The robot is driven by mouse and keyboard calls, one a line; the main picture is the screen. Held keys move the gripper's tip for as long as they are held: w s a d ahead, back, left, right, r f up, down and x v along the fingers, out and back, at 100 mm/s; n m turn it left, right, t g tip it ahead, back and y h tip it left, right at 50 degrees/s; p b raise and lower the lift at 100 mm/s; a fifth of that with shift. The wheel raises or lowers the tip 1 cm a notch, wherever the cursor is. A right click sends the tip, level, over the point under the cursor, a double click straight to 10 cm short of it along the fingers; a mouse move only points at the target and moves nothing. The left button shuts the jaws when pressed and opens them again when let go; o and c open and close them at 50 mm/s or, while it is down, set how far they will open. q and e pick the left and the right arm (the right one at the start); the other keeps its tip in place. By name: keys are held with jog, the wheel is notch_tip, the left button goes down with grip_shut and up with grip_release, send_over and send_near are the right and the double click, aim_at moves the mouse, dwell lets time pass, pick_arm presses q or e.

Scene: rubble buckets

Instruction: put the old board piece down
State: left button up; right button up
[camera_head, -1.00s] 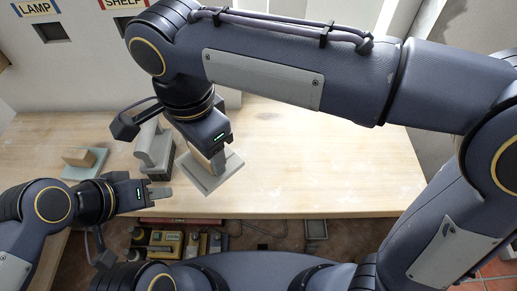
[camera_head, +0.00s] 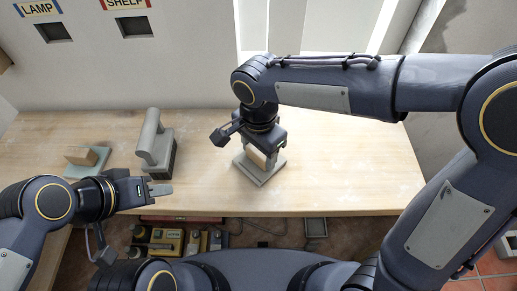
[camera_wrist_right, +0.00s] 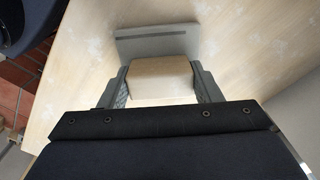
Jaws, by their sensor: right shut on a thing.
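The old board piece is a flat grey plate (camera_head: 268,179) with a tan block on top. My right gripper (camera_head: 258,152) is shut on the tan block from above. In the right wrist view the tan block (camera_wrist_right: 160,80) sits between both fingers (camera_wrist_right: 160,88), and the slotted grey plate (camera_wrist_right: 157,44) shows beyond it. The piece is over the middle of the table; whether the plate touches the tabletop I cannot tell. My left gripper (camera_head: 160,188) is at the table's front edge, away from the piece; its finger gap is not clear.
The wooden table (camera_head: 340,170) is clear to the right. A grey handled tool (camera_head: 155,143) stands left of my right gripper. A second tan block on a pale green plate (camera_head: 84,168) lies further left. Several yellow and dark items (camera_head: 165,240) lie below the front edge.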

jog(key=o, duration=1.1)
notch_tip(320, 180, up, 12)
jog(key=s+d+f+n+t+y, duration=0.2)
jog(key=s+d+n+y, duration=0.15)
jog(key=d, duration=1.15)
jog(key=s+d+f+n+t, duration=0.1)
jog(key=s, duration=0.1)
jog(key=s+d+f+n+t, duration=0.1)
jog(key=s+d+f, duration=0.1)
jog(key=s, duration=0.1)
jog(key=s+d+f+n+t, duration=0.1)
jog(key=s+d+f, duration=0.1)
jog(key=shift+s+d+f, duration=0.25)
jog(key=shift+s+d+f+n+t, duration=0.1)
jog(key=shift+s+f+n+t, duration=0.2)
jog(key=shift+f+n, duration=0.15)
